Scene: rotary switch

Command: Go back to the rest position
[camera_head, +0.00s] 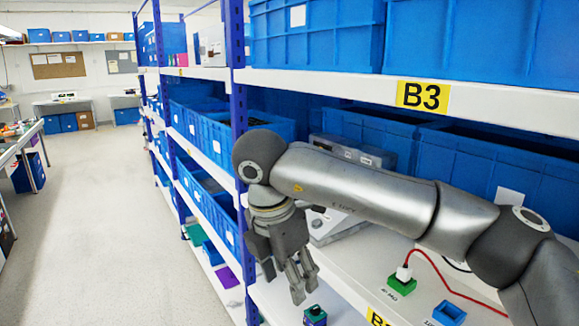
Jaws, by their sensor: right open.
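My right arm reaches in from the right across the shelf. My right gripper (286,278) hangs fingers down at the front edge of the lower white shelf. It is open with nothing between its fingers. A small dark and green device (315,316), possibly the rotary switch, stands at the bottom edge of the view, just below and right of the fingers and partly cut off. I cannot tell its setting. A grey device (338,224) sits on the shelf behind the gripper, partly hidden by my arm. My left gripper is not in view.
A green block with a white plug and red cable (402,280) and a small blue box (449,313) stand on the shelf. A blue upright (238,110) and the B3 shelf edge (330,82) are close to the arm. The aisle floor (110,220) at left is clear.

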